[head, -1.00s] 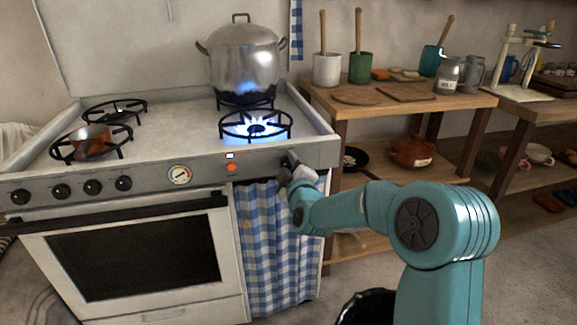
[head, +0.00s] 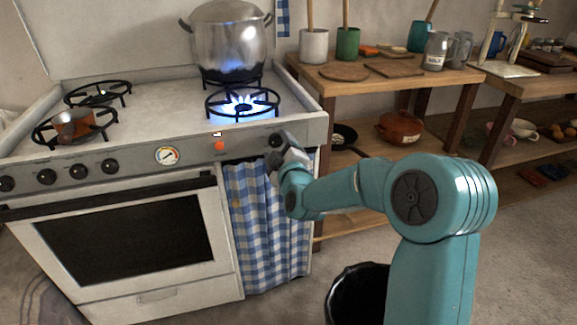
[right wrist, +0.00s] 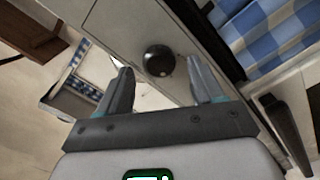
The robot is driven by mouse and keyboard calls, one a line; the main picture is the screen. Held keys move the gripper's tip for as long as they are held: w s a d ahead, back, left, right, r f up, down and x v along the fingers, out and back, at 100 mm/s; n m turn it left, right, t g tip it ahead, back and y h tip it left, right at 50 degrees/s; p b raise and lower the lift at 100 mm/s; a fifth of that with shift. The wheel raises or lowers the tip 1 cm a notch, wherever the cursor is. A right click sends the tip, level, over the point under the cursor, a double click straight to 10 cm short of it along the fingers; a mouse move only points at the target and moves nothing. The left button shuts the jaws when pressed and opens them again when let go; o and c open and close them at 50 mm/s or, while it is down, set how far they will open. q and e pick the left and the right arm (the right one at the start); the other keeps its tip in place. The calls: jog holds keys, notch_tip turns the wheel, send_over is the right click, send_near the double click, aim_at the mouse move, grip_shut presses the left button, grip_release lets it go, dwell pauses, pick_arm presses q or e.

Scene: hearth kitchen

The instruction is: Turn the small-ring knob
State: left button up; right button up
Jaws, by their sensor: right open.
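A dark round knob (head: 276,140) sits at the right end of the stove's front panel (head: 247,146). I take it for the small-ring knob, but I can read no label. My right gripper (head: 284,146) is just in front of it, partly overlapping it. In the right wrist view the knob (right wrist: 159,61) shows between the two fingers of my open right gripper (right wrist: 158,70), with a gap visible on each side. I cannot tell how far the fingertips are from the panel. The front right burner (head: 243,104) burns with a blue flame. My left gripper is not in view.
More dark knobs (head: 78,172), a gauge (head: 167,155) and an orange-red light (head: 219,146) are along the panel. A large pot (head: 228,42) and a copper pan (head: 73,125) stand on the stove. A checked curtain (head: 265,225) hangs below. A black bin (head: 350,298) is on the floor.

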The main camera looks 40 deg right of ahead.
jog(key=v, duration=1.4)
jog(key=shift+p, duration=0.3)
jog(key=shift+s+a+r, duration=0.1)
jog(key=shift+s, duration=0.05)
